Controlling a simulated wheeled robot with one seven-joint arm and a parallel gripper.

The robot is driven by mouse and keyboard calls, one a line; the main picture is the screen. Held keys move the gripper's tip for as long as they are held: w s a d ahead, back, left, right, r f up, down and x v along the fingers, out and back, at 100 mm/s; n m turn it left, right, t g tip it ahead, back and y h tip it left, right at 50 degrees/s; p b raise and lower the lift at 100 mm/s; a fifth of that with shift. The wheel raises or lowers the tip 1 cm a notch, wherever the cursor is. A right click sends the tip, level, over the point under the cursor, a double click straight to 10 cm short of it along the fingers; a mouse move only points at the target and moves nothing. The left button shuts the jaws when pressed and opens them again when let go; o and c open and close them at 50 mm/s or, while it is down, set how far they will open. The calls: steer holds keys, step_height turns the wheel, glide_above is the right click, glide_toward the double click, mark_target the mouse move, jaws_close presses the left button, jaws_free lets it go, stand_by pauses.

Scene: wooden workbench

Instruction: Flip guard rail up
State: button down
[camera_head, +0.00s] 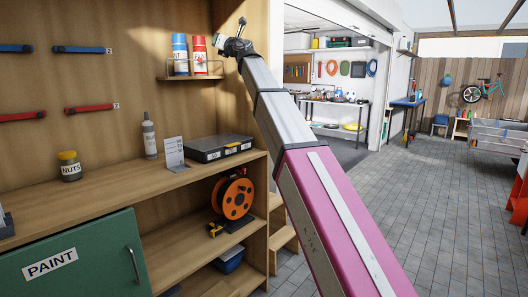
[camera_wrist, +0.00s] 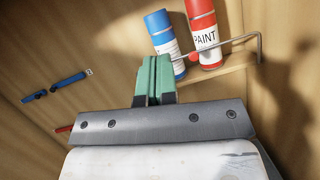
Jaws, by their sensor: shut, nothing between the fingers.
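The guard rail (camera_head: 211,61) is a thin metal bar on the small wall shelf. In the wrist view the rail (camera_wrist: 238,40) crosses in front of the cans, above the shelf edge, and bends down at its right end. A small red knob (camera_wrist: 194,57) sits on it. My gripper (camera_wrist: 154,62) has green fingers, shut together and empty. They hide the rail's left part; I cannot tell whether they touch it.
A blue-and-white spray can (camera_head: 180,52) and a red-and-white PAINT can (camera_head: 199,52) stand upright behind the rail. Blue bars (camera_head: 80,49) and red bars (camera_head: 90,108) are on the wall left. The counter below holds a grey bottle (camera_head: 149,138), black case (camera_head: 218,148) and NUTS jar (camera_head: 70,168).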

steer(key=w+d+f+m+t+h, duration=0.1)
steer(key=w+d+f+m+h, duration=0.1)
steer(key=d+f+m+h, duration=0.75)
steer(key=w+d+f+m+t+h, duration=0.15)
steer(key=d+f+m, duration=0.45)
steer(key=f, duration=0.8)
steer(key=w+d+f+m+t+h, duration=0.15)
steer(key=d+f+m+h, duration=0.35)
steer(key=d+f+m, duration=0.5)
steer(key=s+d+f+m+g+h, duration=0.1)
steer(key=d+f+m+g, duration=0.1)
steer(key=f, duration=0.6)
steer(key=s+d+f+m+g+h, duration=0.1)
steer(key=s+d+f+m+g, duration=0.15)
steer(key=f, duration=0.65)
steer(key=s+d+f+m+g, duration=0.35)
steer(key=s+f, duration=0.35)
steer(key=f, duration=0.3)
steer(key=s+d+f+m+g, duration=0.2)
steer(key=s+f+m+g, duration=0.15)
steer(key=s+f, duration=0.4)
steer(key=s+d+f+m+g, duration=0.25)
steer(key=s+f+g, duration=0.2)
steer(key=f, duration=0.65)
steer(key=s+f+m+g+y, duration=0.2)
steer(key=s+f, duration=0.5)
steer(key=s, duration=0.6)
steer(key=shift+a+f+m+g+y, duration=0.35)
steer(key=shift+m+g+y, duration=0.1)
steer(key=shift+g, duration=0.45)
